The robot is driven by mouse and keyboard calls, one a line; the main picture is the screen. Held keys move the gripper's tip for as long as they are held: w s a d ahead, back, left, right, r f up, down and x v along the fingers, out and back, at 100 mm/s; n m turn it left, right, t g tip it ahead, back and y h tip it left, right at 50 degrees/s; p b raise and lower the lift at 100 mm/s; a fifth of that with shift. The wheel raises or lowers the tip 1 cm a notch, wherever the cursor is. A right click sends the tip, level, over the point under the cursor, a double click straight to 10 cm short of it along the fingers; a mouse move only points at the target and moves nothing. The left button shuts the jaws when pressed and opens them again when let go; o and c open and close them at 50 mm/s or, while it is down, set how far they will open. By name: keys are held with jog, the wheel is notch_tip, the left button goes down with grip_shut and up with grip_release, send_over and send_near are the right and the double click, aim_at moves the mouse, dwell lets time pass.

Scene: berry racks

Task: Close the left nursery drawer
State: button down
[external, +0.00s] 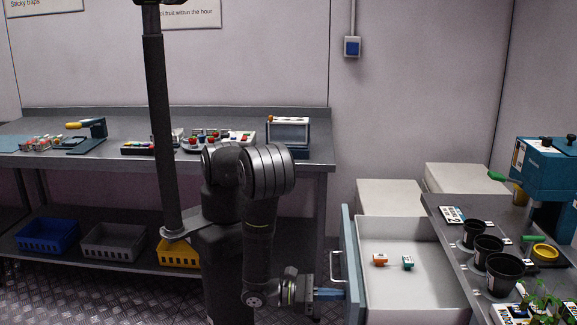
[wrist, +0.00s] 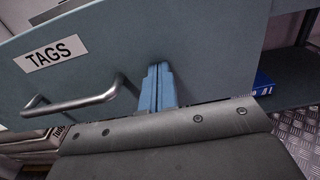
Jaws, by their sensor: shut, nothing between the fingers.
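An open drawer (external: 405,235) extends left from the bench at the right in the external view. Its blue-grey front panel (external: 351,262) faces my arm and carries a metal bar handle (external: 335,272). In the wrist view the drawer front (wrist: 205,50) fills much of the picture, with a TAGS label (wrist: 56,53) and the handle (wrist: 75,104) to the left. My gripper (external: 340,293) is shut and empty, its blue fingers (wrist: 160,85) together at the front panel, beside the handle. Whether the fingertips touch the panel is hard to tell.
Two small items, one orange-and-white (external: 379,260) and one teal-and-white (external: 407,263), lie inside the drawer. Black pots (external: 503,272) stand on the right bench (external: 440,215). A blue object (wrist: 263,83) lies right of the drawer front in the wrist view.

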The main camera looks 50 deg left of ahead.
aim_at(396, 295)
jog(key=x, duration=2.8)
jog(key=shift+f, duration=0.1)
jog(key=shift+w+d, duration=0.3)
jog(key=shift+w, duration=0.1)
jog(key=v, duration=1.4)
jog(key=shift+s+a, duration=0.2)
jog(key=shift+s, duration=0.1)
jog(key=x, duration=1.4)
jog(key=shift+s, duration=0.1)
jog(key=v, duration=1.2)
